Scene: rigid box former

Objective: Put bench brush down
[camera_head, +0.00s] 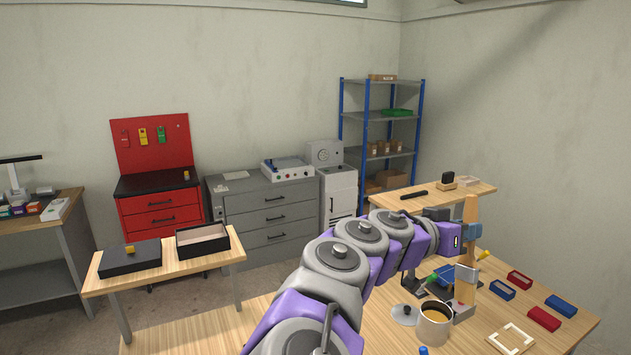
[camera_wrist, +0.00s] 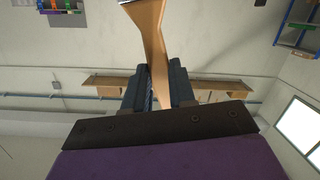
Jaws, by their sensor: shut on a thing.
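The bench brush (camera_head: 470,209) has a pale wooden handle and stands near upright in my gripper (camera_head: 472,231), over the right-hand workbench. My gripper is shut on its handle. In the wrist view the brush (camera_wrist: 147,28) runs up from between the jaws of my gripper (camera_wrist: 155,88) and widens toward the top edge, where a grey-white end is cut off. In the head view its lower part is close in front of a dark blue fixture (camera_head: 440,287). I cannot tell whether the lower end touches the bench.
A smaller table (camera_head: 440,200) stands behind. Bare wood shows at the bench's front left.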

